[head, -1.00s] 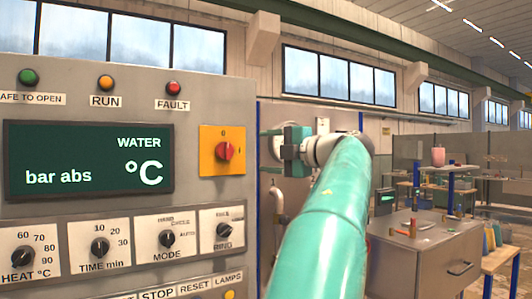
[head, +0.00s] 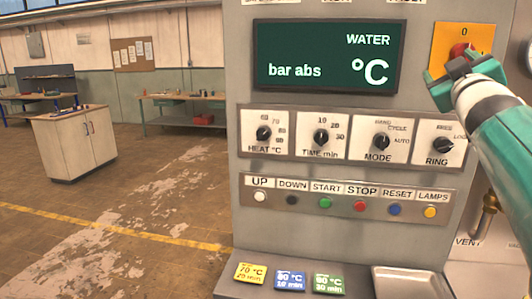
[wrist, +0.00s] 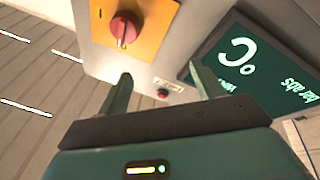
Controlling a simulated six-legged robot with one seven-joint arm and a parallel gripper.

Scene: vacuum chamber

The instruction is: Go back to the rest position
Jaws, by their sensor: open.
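My gripper (head: 450,74) is at the upper right in the head view, at the end of my green and white arm. It overlaps the lower part of the yellow plate (head: 474,38) with the red rotary switch (head: 461,49). In the wrist view the two fingers (wrist: 160,72) are apart with nothing between them. The red switch (wrist: 124,28) on its yellow plate shows beyond the left finger, apart from it. The dark display (wrist: 255,68) lies behind the right finger.
The grey control panel has a display (head: 328,56), dials and a row of buttons. Yellow, blue and green cards (head: 288,281) and a metal tray (head: 408,283) lie on its ledge. A cabinet (head: 74,143) and a workbench (head: 185,112) stand left. The floor between is open.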

